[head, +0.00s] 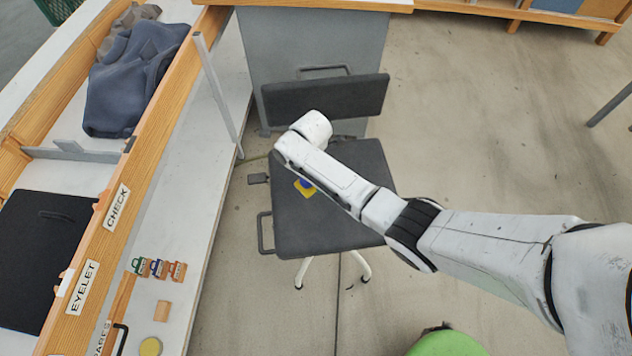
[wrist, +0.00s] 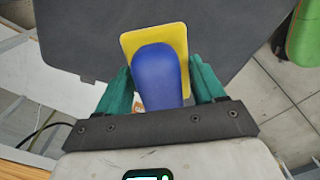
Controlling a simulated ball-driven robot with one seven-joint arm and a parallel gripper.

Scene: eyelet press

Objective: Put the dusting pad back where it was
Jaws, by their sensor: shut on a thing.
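The dusting pad has a yellow pad and a blue rounded handle (wrist: 157,75). My gripper (wrist: 160,92) is shut on it, with a teal finger on each side of the blue handle. In the head view, a bit of the yellow and blue dusting pad (head: 307,191) shows beside my arm, over the dark chair seat (head: 330,230). My arm hides the gripper there. I cannot tell whether the pad touches the seat or hangs above it. The dark seat also fills the background in the wrist view (wrist: 225,30).
A bench at left carries the CHECK (head: 117,208) and EYELET (head: 82,287) labels, a dark mat (head: 45,245) and grey-blue cloth (head: 130,80). Small coloured clips (head: 158,268), a wooden block (head: 162,311) and a yellow disc (head: 150,346) lie on its shelf. A green object (head: 447,344) stands lower right.

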